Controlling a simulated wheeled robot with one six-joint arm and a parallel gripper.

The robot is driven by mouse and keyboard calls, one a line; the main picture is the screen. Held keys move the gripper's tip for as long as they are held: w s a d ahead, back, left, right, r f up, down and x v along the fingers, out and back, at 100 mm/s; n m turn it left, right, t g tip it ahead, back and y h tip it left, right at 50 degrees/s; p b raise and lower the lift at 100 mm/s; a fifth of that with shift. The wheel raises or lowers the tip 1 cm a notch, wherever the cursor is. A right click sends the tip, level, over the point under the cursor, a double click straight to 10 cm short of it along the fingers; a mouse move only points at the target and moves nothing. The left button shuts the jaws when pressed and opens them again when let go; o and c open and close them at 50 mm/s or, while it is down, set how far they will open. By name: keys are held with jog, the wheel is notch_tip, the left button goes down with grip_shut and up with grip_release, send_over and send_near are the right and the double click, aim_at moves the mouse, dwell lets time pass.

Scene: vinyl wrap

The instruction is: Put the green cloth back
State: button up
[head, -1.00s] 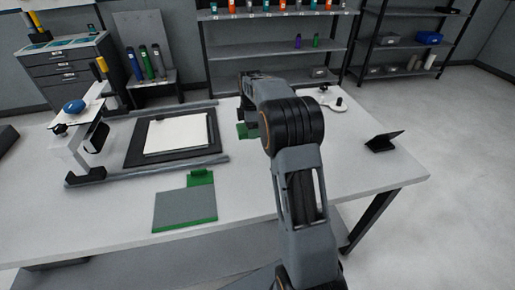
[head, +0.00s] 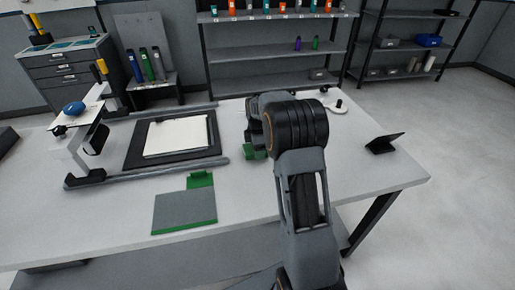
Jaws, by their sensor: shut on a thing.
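My gripper (head: 256,144) is over the table right of the dark framed panel, mostly hidden behind my wrist and arm. A green piece, which looks like the green cloth (head: 255,154), shows just below my wrist. It has moved with the wrist, so my gripper is shut on it. The fingers themselves are hidden, and I cannot tell the gap between cloth and table. A grey pad with a green front edge (head: 184,208) lies at the front of the table, with a green block (head: 200,180) at its back right corner.
A dark panel with a white sheet (head: 177,136) lies between two rails, left of my gripper. A white stand with a blue knob (head: 75,108) is at the left. A small dark tablet (head: 383,143) stands at the right. The front right tabletop is clear.

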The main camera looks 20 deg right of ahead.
jog(key=shift+f, duration=0.15)
jog(key=o, duration=0.9)
notch_tip(320, 180, up, 12)
jog(key=s+a+r+m+t, duration=0.2)
jog(key=s+a+r+m, duration=0.2)
jog(key=s+a+m, duration=0.5)
jog(key=s+a+f+m, duration=0.1)
jog(key=s+f+m, duration=0.1)
jog(key=s, duration=0.5)
jog(key=s+a+f+m+t, duration=0.1)
jog(key=s+f+m, duration=0.2)
jog(key=s, duration=0.5)
jog(key=shift+s+a+m, duration=0.25)
jog(key=shift+a+m, duration=0.15)
jog(key=shift+m, duration=0.5)
